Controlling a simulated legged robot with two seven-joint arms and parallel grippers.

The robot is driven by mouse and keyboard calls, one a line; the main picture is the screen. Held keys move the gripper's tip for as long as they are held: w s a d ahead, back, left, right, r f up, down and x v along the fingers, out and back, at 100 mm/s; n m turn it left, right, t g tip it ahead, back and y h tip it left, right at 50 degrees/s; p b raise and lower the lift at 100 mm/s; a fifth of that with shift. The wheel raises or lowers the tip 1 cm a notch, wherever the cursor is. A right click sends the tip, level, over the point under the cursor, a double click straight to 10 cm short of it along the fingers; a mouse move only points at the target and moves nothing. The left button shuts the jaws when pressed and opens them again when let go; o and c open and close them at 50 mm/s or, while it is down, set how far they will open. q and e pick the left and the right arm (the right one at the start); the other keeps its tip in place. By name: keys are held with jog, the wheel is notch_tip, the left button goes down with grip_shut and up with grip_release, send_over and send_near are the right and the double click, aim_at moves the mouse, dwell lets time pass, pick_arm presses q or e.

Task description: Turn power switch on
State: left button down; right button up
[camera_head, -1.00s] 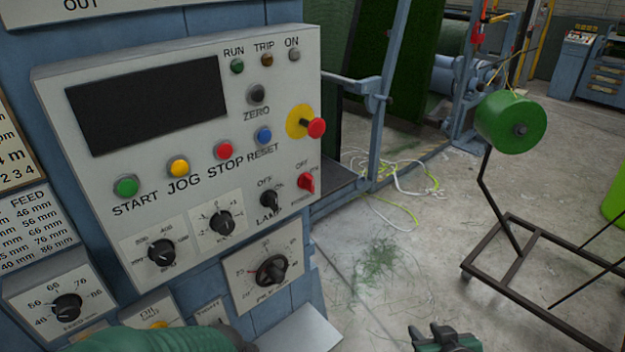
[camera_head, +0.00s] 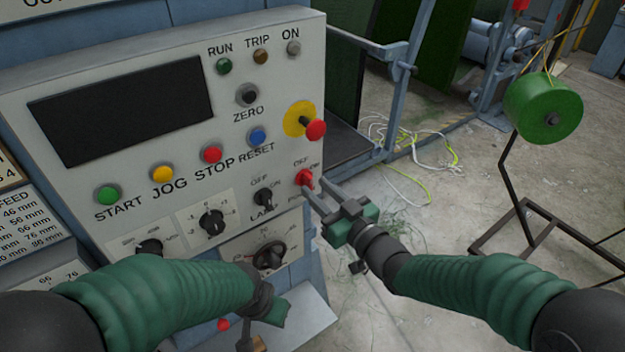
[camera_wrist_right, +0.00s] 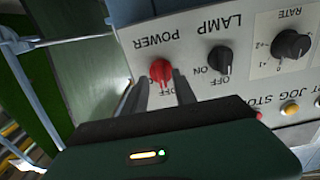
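The red power switch (camera_head: 304,177) is a rotary knob at the lower right of the grey control panel (camera_head: 290,110). In the right wrist view the red knob (camera_wrist_right: 160,70) is just beyond the fingertips, with POWER and OFF lettering around it. My right gripper (camera_head: 316,190) is open, its two fingers pointing at the knob; in the wrist view its fingers (camera_wrist_right: 162,85) are apart, close to the knob. Whether they touch it I cannot tell. My left gripper (camera_head: 262,318) is low in front of the panel, and its fingers are too unclear to judge.
The black lamp switch (camera_head: 264,198) is just left of the power switch. A red emergency button (camera_head: 316,129) sticks out above it. A blue frame post (camera_head: 395,100) stands to the right. A green spool (camera_head: 543,107) on a stand is farther right.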

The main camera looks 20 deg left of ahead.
aim_at(308, 181)
jog(key=shift+x, duration=1.2)
jog(key=shift+s+r, duration=0.15)
jog(key=c, duration=0.6)
grip_shut()
